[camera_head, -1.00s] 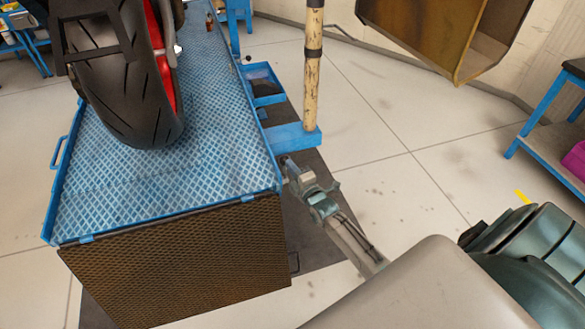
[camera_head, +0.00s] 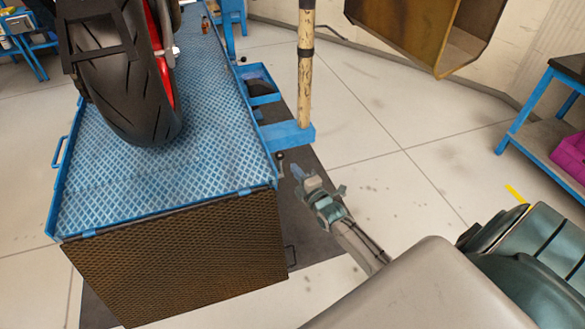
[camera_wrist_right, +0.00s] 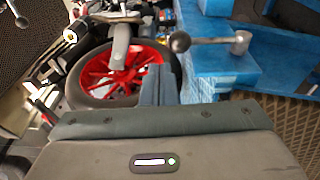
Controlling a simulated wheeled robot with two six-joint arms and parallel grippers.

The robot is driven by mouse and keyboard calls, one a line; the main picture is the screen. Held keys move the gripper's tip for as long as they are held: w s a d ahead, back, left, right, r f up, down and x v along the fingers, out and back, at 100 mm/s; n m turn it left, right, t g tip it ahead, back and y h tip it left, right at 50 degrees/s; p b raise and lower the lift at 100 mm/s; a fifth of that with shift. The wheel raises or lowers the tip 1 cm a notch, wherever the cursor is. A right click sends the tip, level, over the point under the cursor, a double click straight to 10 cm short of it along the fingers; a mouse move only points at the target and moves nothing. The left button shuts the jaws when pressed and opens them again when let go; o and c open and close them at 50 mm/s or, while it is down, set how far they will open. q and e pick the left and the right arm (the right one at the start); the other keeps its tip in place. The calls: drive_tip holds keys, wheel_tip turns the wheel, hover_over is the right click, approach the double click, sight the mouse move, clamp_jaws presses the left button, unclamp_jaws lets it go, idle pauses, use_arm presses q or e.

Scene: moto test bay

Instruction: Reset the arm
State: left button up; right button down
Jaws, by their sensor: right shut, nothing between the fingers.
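My right gripper (camera_head: 297,172) shows in the head view just right of the blue motorcycle lift's near right corner, over the dark floor mat. It is shut and empty. Its blue-grey fingers also show closed together in the right wrist view (camera_wrist_right: 158,85). My right arm comes in from the lower right. A small lever with a ball knob (camera_head: 280,157) sticks out at the lift's side, a little left of the fingertips and apart from them. The knob also shows in the wrist view (camera_wrist_right: 180,42). My left gripper is not in view.
The blue lift platform (camera_head: 190,165) carries a motorcycle, its rear tyre (camera_head: 130,95) nearest. A worn post (camera_head: 305,75) stands on a blue bracket beyond my gripper. A blue-framed bench (camera_head: 540,115) with a magenta bin stands at right. The floor between is clear.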

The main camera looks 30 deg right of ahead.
drive_tip(key=s+r+p, duration=0.1)
drive_tip(key=s+p, duration=0.1)
drive_tip(key=s, duration=0.5)
drive_tip(key=s+f+m+g, duration=0.3)
drive_tip(key=s+f, duration=0.2)
drive_tip(key=f, duration=0.5)
drive_tip(key=s+f+m+g, duration=0.25)
drive_tip(key=s+f, duration=0.25)
drive_tip(key=f, duration=0.4)
drive_tip(key=s+f+m+g, duration=0.3)
drive_tip(key=s+f, duration=0.2)
drive_tip(key=f, duration=0.5)
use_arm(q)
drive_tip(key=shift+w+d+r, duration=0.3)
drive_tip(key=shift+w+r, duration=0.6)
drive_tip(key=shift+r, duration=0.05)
use_arm(e)
drive_tip(key=s+a+f+m+g, duration=0.2)
drive_tip(key=s+f, duration=0.3)
drive_tip(key=s, duration=0.5)
drive_tip(key=s+a+f+m+g, duration=0.2)
drive_tip(key=s+f, duration=0.4)
drive_tip(key=s, duration=0.5)
drive_tip(key=s+a+f+m+g, duration=0.2)
drive_tip(key=s+f+m+g, duration=0.2)
drive_tip(key=s, duration=0.6)
drive_tip(key=shift+s+a+f+m+g, duration=0.15)
drive_tip(key=shift+a+f+m+g, duration=0.25)
drive_tip(key=shift+f, duration=0.45)
